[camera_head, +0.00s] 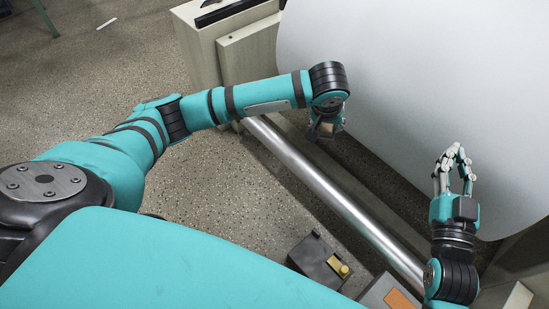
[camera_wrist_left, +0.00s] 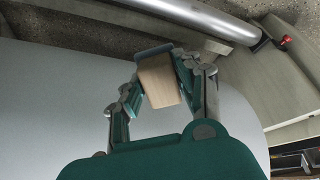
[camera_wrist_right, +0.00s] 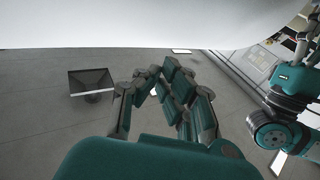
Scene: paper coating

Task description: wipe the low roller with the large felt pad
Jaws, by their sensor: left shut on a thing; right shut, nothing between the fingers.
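My left gripper (camera_head: 325,130) points down and is shut on a wooden-backed block, the felt pad (camera_wrist_left: 158,82). A thin blue-grey layer, seemingly the felt, shows at the pad's far edge in the left wrist view. The low roller (camera_head: 330,190) is a long shiny metal bar running diagonally in the head view; it also shows in the left wrist view (camera_wrist_left: 195,15). The pad appears apart from the roller, to its right in the head view. The exact gap is unclear. My right gripper (camera_head: 454,163) is shut and empty before the white sheet.
A large white paper sheet or roll (camera_head: 420,90) fills the upper right. A beige machine frame (camera_head: 245,55) stands behind my left arm. Speckled floor is clear at left.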

